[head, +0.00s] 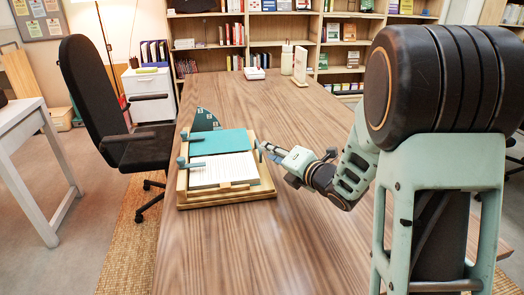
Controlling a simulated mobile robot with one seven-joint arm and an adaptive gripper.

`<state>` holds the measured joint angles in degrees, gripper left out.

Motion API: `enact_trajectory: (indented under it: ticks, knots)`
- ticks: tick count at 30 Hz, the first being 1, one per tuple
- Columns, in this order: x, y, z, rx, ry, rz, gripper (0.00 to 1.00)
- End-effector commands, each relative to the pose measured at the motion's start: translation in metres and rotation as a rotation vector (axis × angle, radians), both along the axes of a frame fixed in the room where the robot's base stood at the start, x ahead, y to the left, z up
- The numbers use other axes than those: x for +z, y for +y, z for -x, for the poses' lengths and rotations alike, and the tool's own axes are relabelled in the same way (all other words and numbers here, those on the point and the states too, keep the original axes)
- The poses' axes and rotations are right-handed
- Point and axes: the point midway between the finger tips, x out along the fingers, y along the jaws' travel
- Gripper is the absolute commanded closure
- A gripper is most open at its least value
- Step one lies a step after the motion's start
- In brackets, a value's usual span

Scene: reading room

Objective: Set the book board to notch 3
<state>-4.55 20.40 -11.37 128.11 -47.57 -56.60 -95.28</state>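The book board (222,200) is a wooden stand on the long table, left of my arm. It bears an open book with a white printed page (224,168) and a teal part (222,142) behind it. A dark green curved plate (205,121) with small pale marks stands at its back left; the marks are too small to read. Grey-teal lever-like pieces show at its left side (184,162). My gripper (268,151) reaches in from the right, its tips at the board's right edge. I cannot tell whether it touches the board or is open. Which notch is set does not show clearly.
The wooden table (290,235) is clear in front of and behind the board. A bottle (287,60), an upright pale board (301,66) and a white item (254,73) stand at its far end. A black chair (110,100) is at the left. Bookshelves line the back.

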Motion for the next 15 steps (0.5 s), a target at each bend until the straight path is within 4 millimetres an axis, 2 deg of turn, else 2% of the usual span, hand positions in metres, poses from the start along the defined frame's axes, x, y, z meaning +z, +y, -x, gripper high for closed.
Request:
enact_trajectory:
  ticks: [6,15]
  knots:
    - [-0.01,0.02,-0.031,0.002,0.0,0.001,0.76]
    - [-0.012,0.029,-0.046,0.0,0.0,0.0,0.76]
